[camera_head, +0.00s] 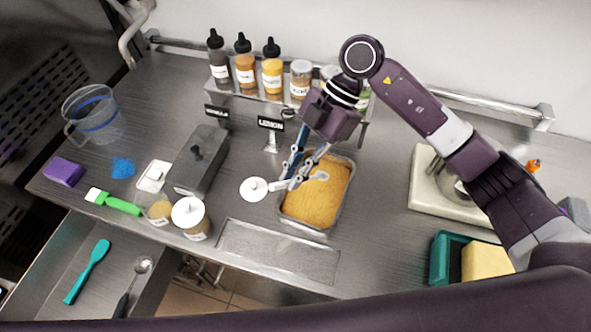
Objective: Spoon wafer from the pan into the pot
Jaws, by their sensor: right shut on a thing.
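The pan (284,217) is a metal tray filled with yellow-orange wafer crumbs (312,205). My right gripper (303,172) reaches down over the pan's back left corner, fingers pointing down. It is shut on a slim tool with a blue handle (299,140), probably the spoon. A pale end near the fingers is over the crumbs, but whether it touches them is unclear. A small clear pot (160,211) with tan contents and a label stands at the front left. Beside it is a pot with a white lid (188,212). My left gripper is not in view.
A round white lid (253,189) lies left of the pan. A grey lidded box (198,160), clear jug (92,113), purple block (63,171) and green brush (121,204) are left. Bottles (245,66) line the back. An open drawer (146,290) is in front.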

